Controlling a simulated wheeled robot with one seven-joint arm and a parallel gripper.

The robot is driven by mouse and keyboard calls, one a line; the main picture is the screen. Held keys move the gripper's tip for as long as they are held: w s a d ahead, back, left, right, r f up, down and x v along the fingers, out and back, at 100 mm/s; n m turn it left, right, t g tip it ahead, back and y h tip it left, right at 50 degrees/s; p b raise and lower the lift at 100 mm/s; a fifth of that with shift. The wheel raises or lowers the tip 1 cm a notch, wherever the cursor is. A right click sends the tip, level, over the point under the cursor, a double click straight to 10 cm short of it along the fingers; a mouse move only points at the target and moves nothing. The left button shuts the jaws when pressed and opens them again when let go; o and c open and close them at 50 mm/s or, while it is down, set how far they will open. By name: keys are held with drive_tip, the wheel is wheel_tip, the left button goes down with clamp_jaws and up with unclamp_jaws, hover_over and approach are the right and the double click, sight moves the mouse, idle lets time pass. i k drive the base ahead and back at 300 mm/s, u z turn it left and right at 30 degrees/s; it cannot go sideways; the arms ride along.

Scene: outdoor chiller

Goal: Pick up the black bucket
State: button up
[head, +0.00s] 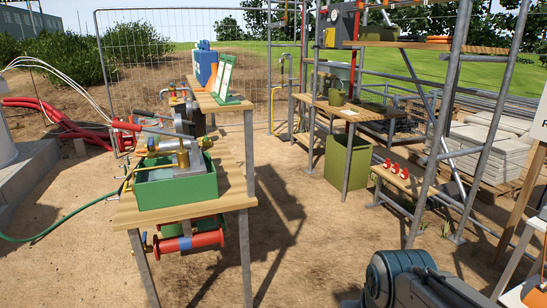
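I make out no clearly black bucket in the head view. A dark olive-green square bin (348,160) stands on the ground under the scaffold bench. A small olive bucket-like container (336,97) stands on that bench above it. I cannot tell whether either is the bucket named in the task. Part of my arm shows at the bottom right. My gripper is not in view.
A wooden bench (233,170) at left centre holds a green tray (175,186) of pipe fittings. A scaffold post (440,130) stands at right. Red valves (395,169) sit on a low plank. Open dirt ground (300,235) lies between the benches.

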sight(198, 118)
drive_tip(key=z, duration=0.65)
drive_tip(key=i, duration=3.25)
drive_tip(key=u, duration=1.65)
drive_tip(key=i, duration=0.7)
drive_tip(key=u, duration=0.7)
